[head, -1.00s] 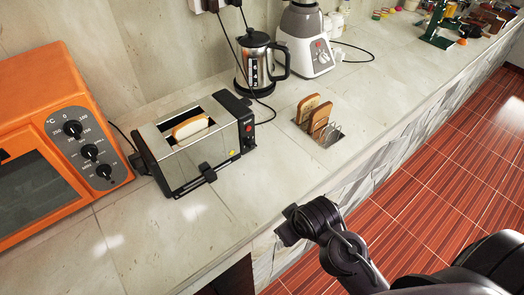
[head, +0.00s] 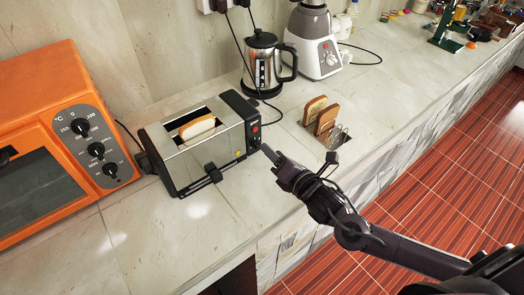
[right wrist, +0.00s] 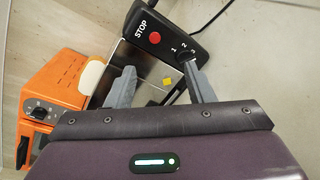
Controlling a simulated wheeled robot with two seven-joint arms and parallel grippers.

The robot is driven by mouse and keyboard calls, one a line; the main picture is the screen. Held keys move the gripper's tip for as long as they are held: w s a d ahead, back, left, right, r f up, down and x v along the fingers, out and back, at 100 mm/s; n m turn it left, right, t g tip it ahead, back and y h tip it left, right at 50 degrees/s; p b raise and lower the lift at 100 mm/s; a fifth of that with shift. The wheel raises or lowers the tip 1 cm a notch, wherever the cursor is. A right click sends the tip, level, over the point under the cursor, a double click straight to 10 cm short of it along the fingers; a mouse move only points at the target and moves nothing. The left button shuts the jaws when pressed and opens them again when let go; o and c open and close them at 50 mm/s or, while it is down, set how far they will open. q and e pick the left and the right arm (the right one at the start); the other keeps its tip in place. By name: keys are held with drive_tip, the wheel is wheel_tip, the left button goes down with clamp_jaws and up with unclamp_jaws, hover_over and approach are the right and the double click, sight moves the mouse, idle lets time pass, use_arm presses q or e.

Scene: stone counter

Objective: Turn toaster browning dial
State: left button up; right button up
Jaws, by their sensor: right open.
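The silver and black toaster (head: 215,160) stands on the stone counter with a bread slice (head: 197,128) in its slot. Its black end panel (right wrist: 140,20) carries a red STOP button (right wrist: 154,37) and the printed numbers 1, 2 and 3. The browning dial lies by those numbers and is largely hidden by a fingertip in the right wrist view; I cannot tell whether they touch. My right gripper (head: 298,160) is open at the toaster's right end. In the right wrist view its fingers (right wrist: 157,68) are apart with nothing clearly held. My left gripper is not in view.
An orange oven (head: 50,120) stands left of the toaster. A toast rack (head: 335,135) with bread slices is close beyond my right gripper. A kettle (head: 262,60) and a blender (head: 316,45) stand behind, with a cord near the toaster. The counter in front is clear.

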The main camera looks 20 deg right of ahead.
drive_tip(key=d+r+n+y, duration=0.1)
drive_tip(key=n+y, duration=0.1)
drive_tip(key=n, duration=0.2)
drive_tip(key=n+t, duration=0.1)
approach(258, 146)
drive_tip(key=shift+w+f+p, duration=0.3)
drive_tip(key=shift+w+p, duration=0.05)
drive_tip(key=shift+w, duration=0.25)
drive_tip(key=x, duration=0.2)
drive_tip(key=p+x, duration=0.1)
drive_tip(key=x, duration=0.4)
drive_tip(key=shift+w+a+f, duration=0.15)
drive_tip(key=shift+w+f, duration=0.05)
drive_tip(key=shift+f, duration=0.15)
drive_tip(key=c, duration=1)
